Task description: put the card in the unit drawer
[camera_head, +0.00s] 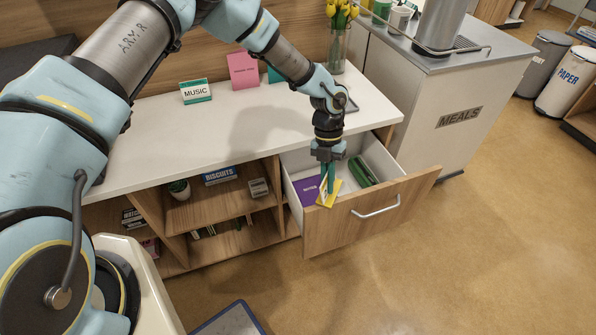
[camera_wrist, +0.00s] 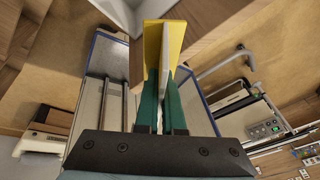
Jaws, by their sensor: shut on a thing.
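The unit drawer (camera_head: 335,231) is pulled open, with its bar handle on the front. My gripper (camera_head: 327,188) points down over the drawer's front left part, its teal fingers shut on a yellow card (camera_head: 336,186). In the head view the card is tilted and overlaps the drawer's inside near the front panel. I cannot tell whether it touches the drawer. In the wrist view the yellow card (camera_wrist: 154,42) stands out beyond my gripper (camera_wrist: 161,98), with a pale sheet-like part beside it between the fingers.
A purple booklet (camera_head: 308,190) and a green case (camera_head: 362,172) lie in the drawer. The white counter top (camera_head: 225,122) above holds a MUSIC card (camera_head: 196,91), a pink card (camera_head: 243,70) and a flower vase (camera_head: 337,47). Open shelves stand to the left, the MEALS cart (camera_head: 460,90) to the right.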

